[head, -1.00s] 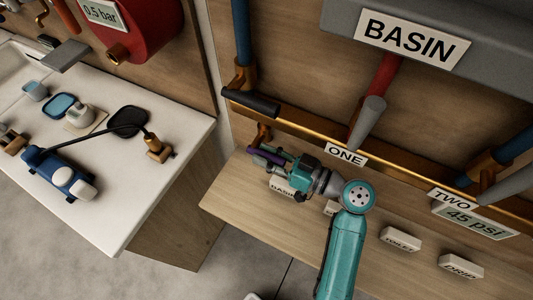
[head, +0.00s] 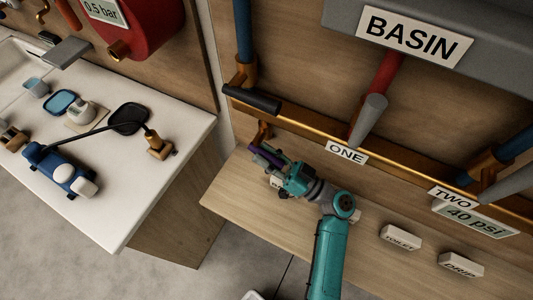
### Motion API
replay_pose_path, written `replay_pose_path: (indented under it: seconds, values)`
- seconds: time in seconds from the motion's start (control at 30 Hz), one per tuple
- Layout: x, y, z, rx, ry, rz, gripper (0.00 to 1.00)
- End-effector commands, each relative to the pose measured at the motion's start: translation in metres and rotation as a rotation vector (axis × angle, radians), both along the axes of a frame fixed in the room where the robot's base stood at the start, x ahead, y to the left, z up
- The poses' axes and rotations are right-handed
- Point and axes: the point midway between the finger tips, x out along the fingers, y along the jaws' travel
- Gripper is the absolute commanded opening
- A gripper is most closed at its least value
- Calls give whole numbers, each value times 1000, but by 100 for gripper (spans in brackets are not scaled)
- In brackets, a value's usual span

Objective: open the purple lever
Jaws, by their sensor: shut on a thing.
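The purple lever (head: 266,156) sits under the left end of the copper pipe, near a copper fitting (head: 262,133). My gripper (head: 276,166) is at the lever, with its fingers closed on it. The fingers hide part of the lever. The lever slants down to the right toward my gripper. My teal arm comes up from below over the wooden shelf.
A copper pipe (head: 310,125) with black and grey levers runs above my gripper. Signs read ONE (head: 346,153) and TWO (head: 452,198); a display (head: 476,218) reads 40 psi. Small labelled blocks, TOILET (head: 400,238) and DRIP (head: 461,265), lie on the shelf (head: 235,195).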

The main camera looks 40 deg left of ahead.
Motion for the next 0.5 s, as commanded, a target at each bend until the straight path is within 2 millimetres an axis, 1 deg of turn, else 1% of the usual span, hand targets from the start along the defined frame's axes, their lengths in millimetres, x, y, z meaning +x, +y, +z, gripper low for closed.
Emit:
replay_pose_path:
  seconds: [0.07, 0.1, 0.17, 0.2, 0.5]
  values:
    - [0, 0, 0, -1, 0, -1, 0]
    - [0, 0, 0, -1, 0, -1, 34]
    - [0, 0, 0, -1, 0, -1, 49]
    - [0, 0, 0, -1, 0, -1, 55]
    - [0, 0, 0, -1, 0, -1, 55]
